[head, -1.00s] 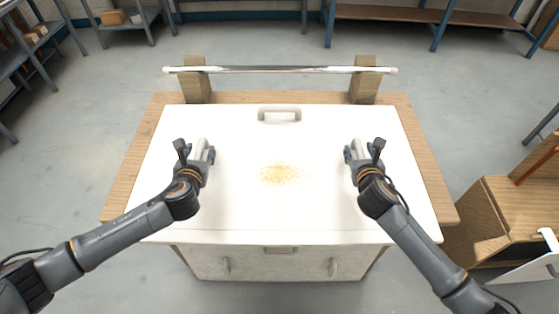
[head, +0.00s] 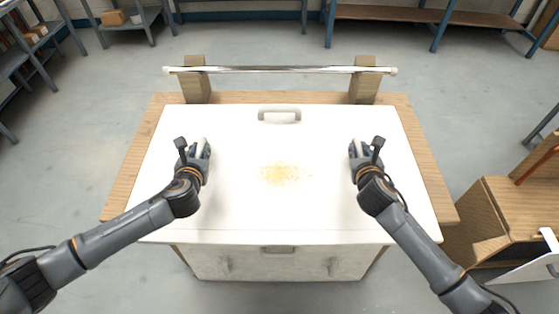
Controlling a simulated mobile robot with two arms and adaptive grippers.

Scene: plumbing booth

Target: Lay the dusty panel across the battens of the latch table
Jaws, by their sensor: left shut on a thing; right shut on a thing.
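The dusty panel (head: 280,210) is a large white board with a patch of yellowish dust (head: 285,174) near its middle. It lies over the wooden latch table (head: 432,190), covering most of the top; the battens are hidden, so I cannot tell whether it touches them. A white handle (head: 280,115) stands at its far edge. My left gripper (head: 198,149) is shut on the panel's left handle (head: 201,143). My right gripper (head: 358,151) is shut on its right handle (head: 355,146).
A shiny metal bar (head: 280,69) spans two wooden blocks (head: 363,85) behind the panel. A white front with handles (head: 280,265) shows below the panel's near edge. A wooden cabinet (head: 500,215) stands at the right. Shelves line the back; grey floor lies between.

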